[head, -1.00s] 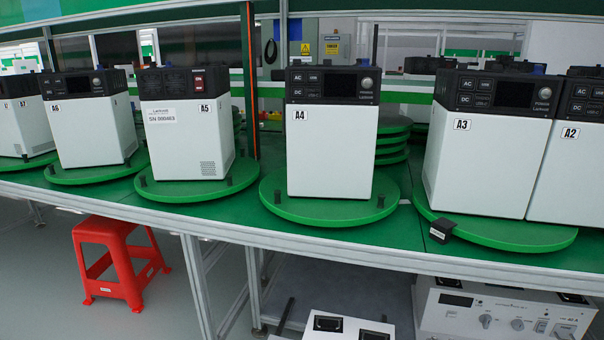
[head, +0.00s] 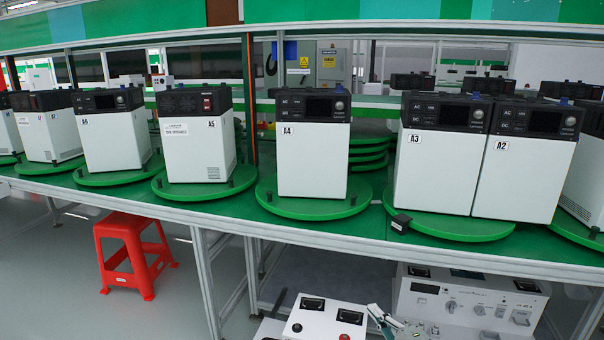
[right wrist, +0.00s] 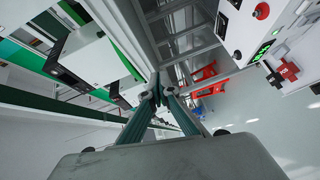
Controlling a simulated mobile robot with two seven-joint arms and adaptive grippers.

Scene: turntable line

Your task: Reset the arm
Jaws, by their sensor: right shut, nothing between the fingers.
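My right gripper (head: 374,311) shows at the bottom edge of the head view, low in front of the bench and beside a white control box (head: 322,322). In the right wrist view its two fingers (right wrist: 156,92) come together at the tips, with nothing between them. It touches nothing that I can see. My left gripper is in neither view.
White power units with black tops, such as A4 (head: 312,158), A3 (head: 437,168) and A2 (head: 520,175), stand on green turntables (head: 312,209) along a green bench. A red stool (head: 133,252) stands on the floor at the left. A white instrument (head: 470,308) sits below the bench.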

